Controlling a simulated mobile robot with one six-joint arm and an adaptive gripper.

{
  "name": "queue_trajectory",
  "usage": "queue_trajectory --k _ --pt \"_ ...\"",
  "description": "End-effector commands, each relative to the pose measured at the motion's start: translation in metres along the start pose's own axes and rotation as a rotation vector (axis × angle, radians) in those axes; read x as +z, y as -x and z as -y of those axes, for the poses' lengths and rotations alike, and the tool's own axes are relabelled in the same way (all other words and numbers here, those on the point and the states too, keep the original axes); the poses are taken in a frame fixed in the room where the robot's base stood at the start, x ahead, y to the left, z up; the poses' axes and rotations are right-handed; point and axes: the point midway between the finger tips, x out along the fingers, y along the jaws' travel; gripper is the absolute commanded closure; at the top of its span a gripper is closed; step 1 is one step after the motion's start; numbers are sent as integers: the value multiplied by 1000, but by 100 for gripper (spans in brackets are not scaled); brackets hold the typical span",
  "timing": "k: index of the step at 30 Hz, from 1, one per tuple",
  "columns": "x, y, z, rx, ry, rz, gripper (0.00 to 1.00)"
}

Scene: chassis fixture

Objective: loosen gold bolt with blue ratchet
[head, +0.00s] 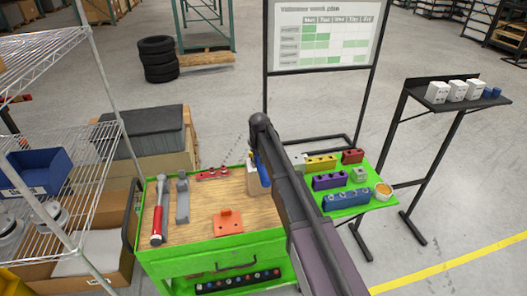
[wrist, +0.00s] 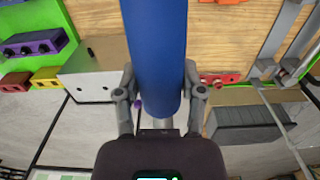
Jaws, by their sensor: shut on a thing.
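The blue ratchet (wrist: 157,50) stands as a thick blue handle between the two fingers of my gripper (wrist: 159,88) in the wrist view, with a finger against each side. A small part of the ratchet also shows in the head view (head: 262,168), beside a pale upright block (head: 253,181) on the wooden bench top. That block appears in the wrist view as a light plate with small dark holes (wrist: 92,68), left of the handle. In the head view my arm covers the fingers. I cannot make out the gold bolt or the ratchet's working end in either view.
A wire rack (head: 85,140) stands left.

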Motion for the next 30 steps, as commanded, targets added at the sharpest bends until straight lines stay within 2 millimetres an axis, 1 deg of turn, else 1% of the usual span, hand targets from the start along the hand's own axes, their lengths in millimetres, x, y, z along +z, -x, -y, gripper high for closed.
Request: queue_trajectory --k 1,3,17,23,30 --pt "0 5 0 0 4 0 100" --pt "0 6 0 0 7 0 100" --pt "-1 4 -7 0 0 0 100" --pt "-1 1 -8 0 -2 0 100" --pt "-1 -9 -9 0 -3 0 100"
